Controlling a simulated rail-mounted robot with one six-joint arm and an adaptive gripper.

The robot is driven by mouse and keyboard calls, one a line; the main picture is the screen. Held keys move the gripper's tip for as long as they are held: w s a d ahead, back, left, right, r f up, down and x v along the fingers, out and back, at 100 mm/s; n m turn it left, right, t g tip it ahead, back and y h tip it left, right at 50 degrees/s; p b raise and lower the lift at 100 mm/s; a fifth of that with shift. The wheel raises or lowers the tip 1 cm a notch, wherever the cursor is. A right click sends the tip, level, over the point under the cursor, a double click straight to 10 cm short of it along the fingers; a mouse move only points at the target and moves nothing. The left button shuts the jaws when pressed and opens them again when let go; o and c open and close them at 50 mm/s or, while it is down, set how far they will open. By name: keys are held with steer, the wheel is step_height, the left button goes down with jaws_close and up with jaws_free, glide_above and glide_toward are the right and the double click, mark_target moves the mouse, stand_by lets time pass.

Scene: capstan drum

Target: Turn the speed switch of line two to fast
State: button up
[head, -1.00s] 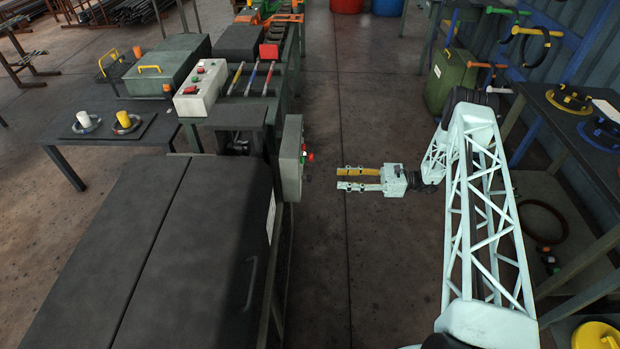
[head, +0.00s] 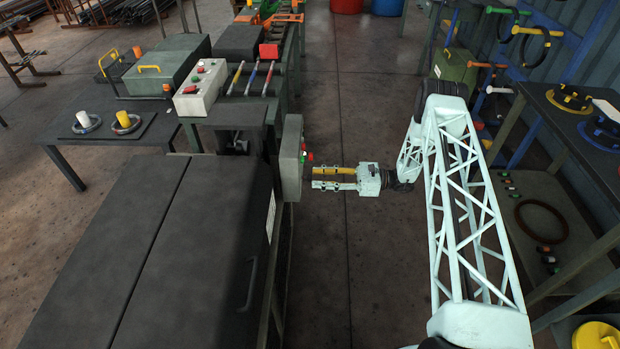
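A grey control box (head: 291,158) is fixed at the right side of the dark machine, with small red, green and white controls (head: 307,157) on its right face. They are too small to tell which is a speed switch or how it is set. A second, pale box (head: 201,88) with red and green controls stands farther back; no line number is legible on either. My gripper (head: 313,178) points left at the lower part of the grey box's face. Its yellow and white fingers are apart, with nothing seen between them. Whether the tips touch the box cannot be told.
The dark machine cover (head: 150,250) fills the lower left. A side table (head: 75,150) holds two spools. A table with yellow and blue parts (head: 570,105) is at the right. The floor aisle is clear.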

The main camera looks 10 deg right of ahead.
mark_target(310, 177)
steer(key=shift+x, duration=1.9)
steer(key=shift+c, duration=0.4)
steer(key=c, duration=0.8)
